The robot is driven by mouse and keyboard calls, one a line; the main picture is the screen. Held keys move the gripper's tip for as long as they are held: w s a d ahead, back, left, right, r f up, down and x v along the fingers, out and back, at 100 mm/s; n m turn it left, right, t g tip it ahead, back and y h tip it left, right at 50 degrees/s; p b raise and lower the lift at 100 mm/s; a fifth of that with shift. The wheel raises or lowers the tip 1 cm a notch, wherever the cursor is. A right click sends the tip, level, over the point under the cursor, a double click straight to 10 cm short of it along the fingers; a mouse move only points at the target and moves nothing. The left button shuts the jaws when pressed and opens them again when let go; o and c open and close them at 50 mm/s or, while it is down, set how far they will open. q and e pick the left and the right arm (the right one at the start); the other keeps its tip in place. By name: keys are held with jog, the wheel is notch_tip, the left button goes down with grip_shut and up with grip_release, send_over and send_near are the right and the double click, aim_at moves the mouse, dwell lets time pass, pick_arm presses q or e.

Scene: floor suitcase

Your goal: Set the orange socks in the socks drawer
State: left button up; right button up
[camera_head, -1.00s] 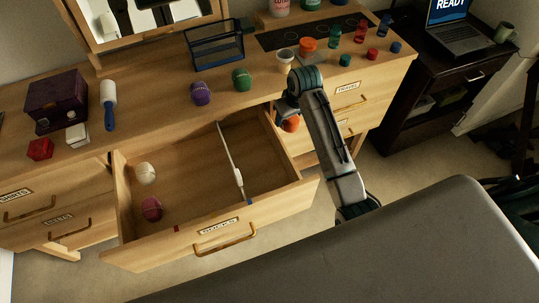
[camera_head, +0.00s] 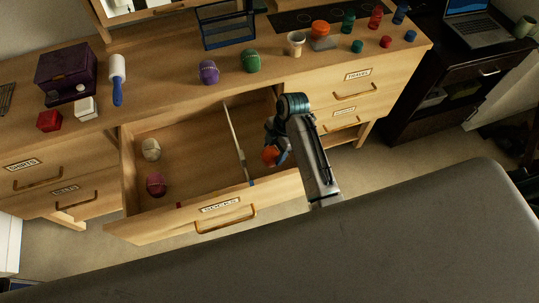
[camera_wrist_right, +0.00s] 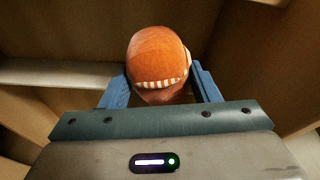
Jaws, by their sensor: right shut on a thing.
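The orange socks (camera_head: 270,156) are a rolled ball with a striped white band, which shows in the right wrist view (camera_wrist_right: 158,62). My right gripper (camera_head: 274,148) is shut on them, with its blue fingers on either side of the ball in the right wrist view (camera_wrist_right: 160,90). It holds them over the right compartment of the open socks drawer (camera_head: 190,220), right of the white divider (camera_head: 235,142). How far the socks are above the drawer floor is hard to tell. My left gripper is not in view.
Purple (camera_head: 208,72) and green (camera_head: 251,61) balls stand on the dresser top. A grey surface (camera_head: 330,245) fills the foreground.

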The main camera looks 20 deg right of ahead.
notch_tip(320, 180, down, 9)
jog(key=shift+r+p, duration=0.2)
jog(key=shift+p, duration=0.3)
jog(key=shift+f, duration=0.15)
jog(key=o, duration=1)
jog(key=shift+o, duration=0.2)
jog(key=b+v, duration=0.1)
jog(key=v, duration=1.1)
